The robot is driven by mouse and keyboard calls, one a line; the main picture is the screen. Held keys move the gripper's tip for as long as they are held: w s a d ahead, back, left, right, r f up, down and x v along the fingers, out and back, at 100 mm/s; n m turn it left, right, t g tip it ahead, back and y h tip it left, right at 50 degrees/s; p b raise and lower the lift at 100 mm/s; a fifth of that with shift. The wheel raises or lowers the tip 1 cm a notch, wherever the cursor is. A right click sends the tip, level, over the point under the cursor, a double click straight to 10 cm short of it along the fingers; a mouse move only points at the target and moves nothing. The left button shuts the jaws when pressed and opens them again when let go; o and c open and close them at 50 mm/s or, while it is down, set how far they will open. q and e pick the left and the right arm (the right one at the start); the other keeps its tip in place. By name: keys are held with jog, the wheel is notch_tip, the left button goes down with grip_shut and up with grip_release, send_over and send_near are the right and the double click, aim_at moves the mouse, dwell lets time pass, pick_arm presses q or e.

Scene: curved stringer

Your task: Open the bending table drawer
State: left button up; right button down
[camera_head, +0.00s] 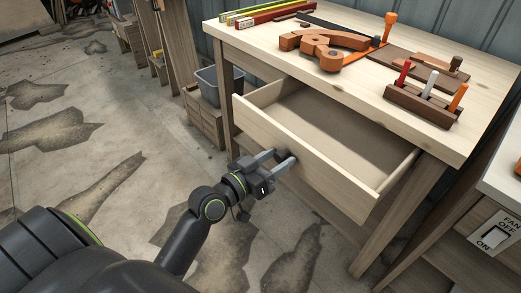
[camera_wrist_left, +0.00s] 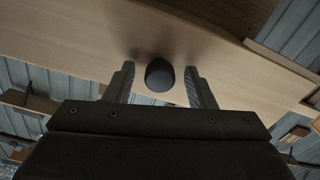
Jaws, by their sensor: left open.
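The wooden drawer (camera_head: 325,160) of the bending table (camera_head: 345,75) stands pulled well out, and its inside shows empty. Its dark round knob (camera_head: 282,156) is on the middle of the front panel, partly hidden by my fingers in the head view. My left gripper (camera_head: 281,160) is at the drawer front with its fingers on either side of the knob. In the left wrist view the knob (camera_wrist_left: 160,73) sits between the two open fingers (camera_wrist_left: 160,88), with a gap visible on both sides. My right gripper is not in view.
On the tabletop lie a curved wooden form (camera_head: 325,45), a rack of colored-handled tools (camera_head: 428,97) and several colored strips (camera_head: 262,13). A grey bin (camera_head: 208,85) and a wooden crate (camera_head: 203,118) stand left of the table. A fan switch (camera_head: 491,238) is at right. The floor at left is open.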

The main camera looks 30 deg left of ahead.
pick_arm(q)
jog(key=b+v, duration=0.2)
jog(key=v, duration=1.5)
jog(key=shift+s, duration=0.2)
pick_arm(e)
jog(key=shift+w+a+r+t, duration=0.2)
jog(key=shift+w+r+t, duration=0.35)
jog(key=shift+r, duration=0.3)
pick_arm(q)
jog(key=shift+a, duration=0.1)
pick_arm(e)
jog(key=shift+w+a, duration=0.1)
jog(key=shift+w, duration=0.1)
